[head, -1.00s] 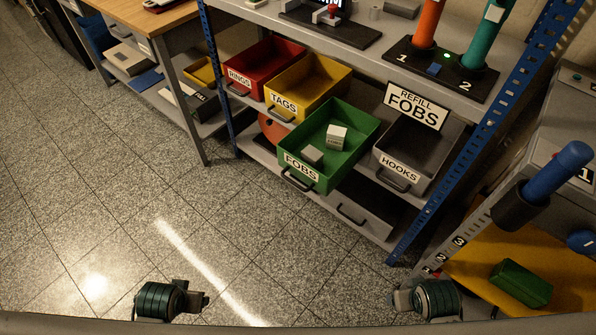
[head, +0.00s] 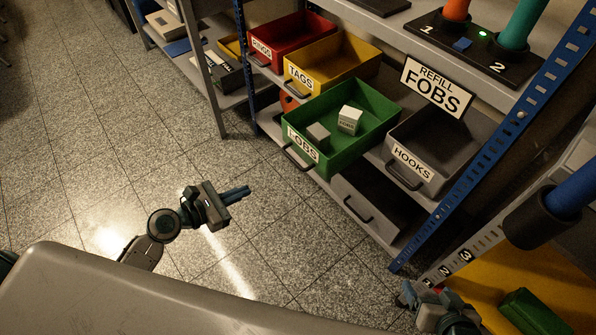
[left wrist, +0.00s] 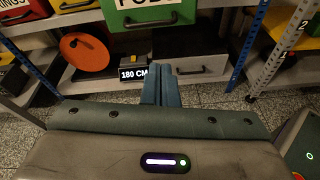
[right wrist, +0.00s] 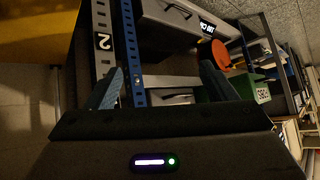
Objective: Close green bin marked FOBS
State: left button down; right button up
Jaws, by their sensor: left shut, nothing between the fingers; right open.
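The green bin (head: 350,153) marked FOBS sticks out past the red and yellow bins on the shelf, pulled open. Its dark handle (head: 298,160) is on the front below the label. Two small pale boxes, one (head: 349,120) larger, lie inside. In the left wrist view the bin's front (left wrist: 118,18) shows at the top, above the fingers; in the right wrist view the bin (right wrist: 238,88) is partly hidden behind a finger. My left gripper (head: 240,192) is shut and empty, apart from the bin, in front and below it. My right gripper (head: 408,292) is open at the lower right.
The yellow TAGS bin (head: 300,77) and grey HOOKS bin (head: 413,166) flank the green bin. A REFILL FOBS sign (head: 437,86) stands behind. A blue shelf post (head: 480,150) rises to the right. A grey drawer (head: 365,205) is below. The floor at left is clear.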

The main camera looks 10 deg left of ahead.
pick_arm(q)
jog(key=w+d+f+n+b, duration=0.1)
jog(key=w+d+f+n, duration=0.1)
jog(key=w+d, duration=0.6)
jog(key=shift+w+t, duration=0.4)
jog(key=shift+w, duration=1.6)
pick_arm(e)
jog(key=shift+w+d+r+t, duration=0.2)
jog(key=shift+w+r+t, duration=0.95)
jog(key=shift+w+t, duration=0.25)
pick_arm(q)
jog(key=shift+d+f, duration=0.1)
